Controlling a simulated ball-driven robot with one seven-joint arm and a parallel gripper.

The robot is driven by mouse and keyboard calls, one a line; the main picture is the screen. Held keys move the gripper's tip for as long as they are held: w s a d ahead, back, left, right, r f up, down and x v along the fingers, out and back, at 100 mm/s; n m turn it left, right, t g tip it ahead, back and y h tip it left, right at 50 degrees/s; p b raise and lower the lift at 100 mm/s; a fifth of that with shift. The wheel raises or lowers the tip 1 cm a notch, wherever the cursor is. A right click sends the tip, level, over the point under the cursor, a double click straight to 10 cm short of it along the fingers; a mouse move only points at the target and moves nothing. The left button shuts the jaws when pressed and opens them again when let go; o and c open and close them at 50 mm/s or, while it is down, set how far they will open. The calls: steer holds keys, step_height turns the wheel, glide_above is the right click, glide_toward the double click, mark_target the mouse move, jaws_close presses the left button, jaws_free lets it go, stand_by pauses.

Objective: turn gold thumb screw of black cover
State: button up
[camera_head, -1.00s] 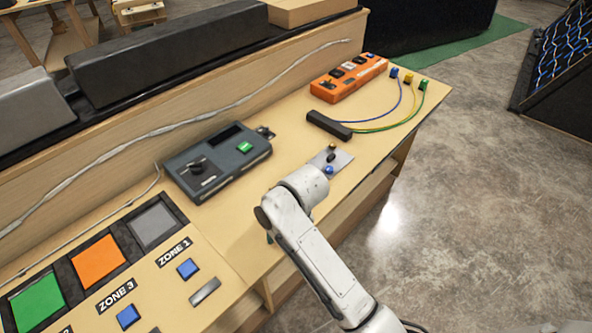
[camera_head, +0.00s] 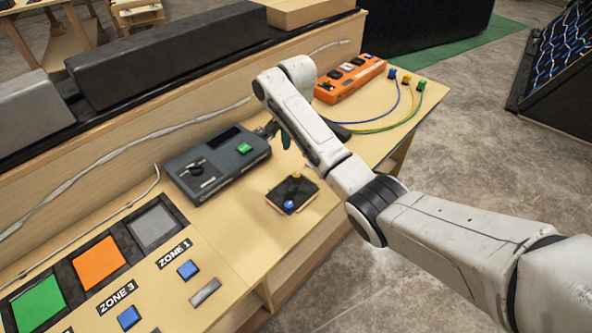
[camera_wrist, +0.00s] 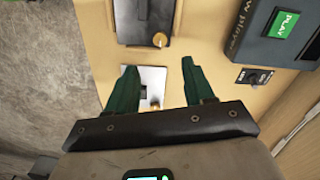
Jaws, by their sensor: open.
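The black cover (camera_head: 281,199) lies on the table to the right of the grey player box. A gold thumb screw (camera_head: 296,175) sits at its far edge and a blue knob (camera_head: 289,204) at its near edge. In the wrist view the cover (camera_wrist: 140,22) is at the top, with the gold screw (camera_wrist: 160,40) at its lower right corner. My gripper (camera_wrist: 158,68) is open and empty, its green fingers over a metal plate (camera_wrist: 150,76), apart from the cover. A gold piece (camera_wrist: 155,105) shows between the fingers. In the head view my arm mostly hides the gripper.
The grey player box (camera_head: 215,165) with its green button stands left of the cover. An orange box (camera_head: 350,80) and coloured cables lie at the far right end. Zone buttons (camera_head: 128,317) are at the near left. The table's right edge is close to the cover.

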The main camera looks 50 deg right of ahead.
mark_target(296, 175)
step_height(296, 175, down, 11)
steer(key=shift+r, duration=0.2)
stand_by(0.4)
jaws_close()
